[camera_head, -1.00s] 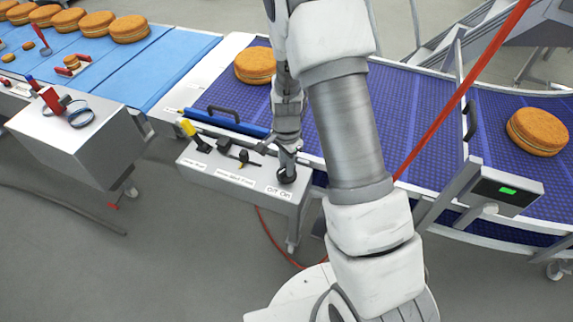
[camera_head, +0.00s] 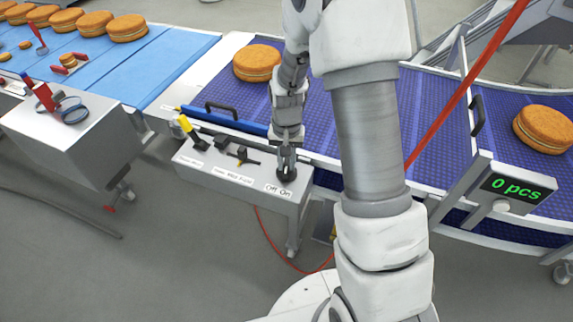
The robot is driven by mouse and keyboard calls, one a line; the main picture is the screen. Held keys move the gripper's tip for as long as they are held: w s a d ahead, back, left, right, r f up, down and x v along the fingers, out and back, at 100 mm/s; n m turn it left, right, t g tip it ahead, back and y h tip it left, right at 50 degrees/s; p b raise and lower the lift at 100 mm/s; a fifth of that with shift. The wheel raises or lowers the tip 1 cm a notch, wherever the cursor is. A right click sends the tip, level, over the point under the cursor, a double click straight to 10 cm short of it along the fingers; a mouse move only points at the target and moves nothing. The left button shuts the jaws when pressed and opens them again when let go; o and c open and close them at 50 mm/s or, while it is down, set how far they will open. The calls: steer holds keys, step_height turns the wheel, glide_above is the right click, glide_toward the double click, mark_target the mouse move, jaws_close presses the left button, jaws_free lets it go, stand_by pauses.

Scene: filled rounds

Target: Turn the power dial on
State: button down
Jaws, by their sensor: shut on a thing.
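The power dial (camera_head: 287,178) is a small dark knob at the right end of a grey control box (camera_head: 213,176), above a label reading "Off On". My gripper (camera_head: 286,166) points down at the dial and is shut on it. The fingers cover the upper part of the dial, so its exact pointer angle cannot be told. The counter display (camera_head: 511,190) at the right is lit and reads "0 pcs" in green.
Other switches, including a yellow-tipped lever (camera_head: 184,124), stand on the box left of the dial. A blue roller (camera_head: 225,120) and a blue conveyor (camera_head: 440,120) with round filled cakes lie behind. A red bar (camera_head: 460,90) slants at the right.

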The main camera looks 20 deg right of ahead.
mark_target(287, 166)
steer(key=shift+n+b, duration=0.4)
steer(key=shift+n, duration=1.1)
steer(key=c, duration=0.8)
jaws_free()
steer(key=shift+o, duration=0.2)
step_height(287, 166, up, 18)
steer(key=shift+f+p, duration=0.25)
steer(key=shift+p, duration=0.1)
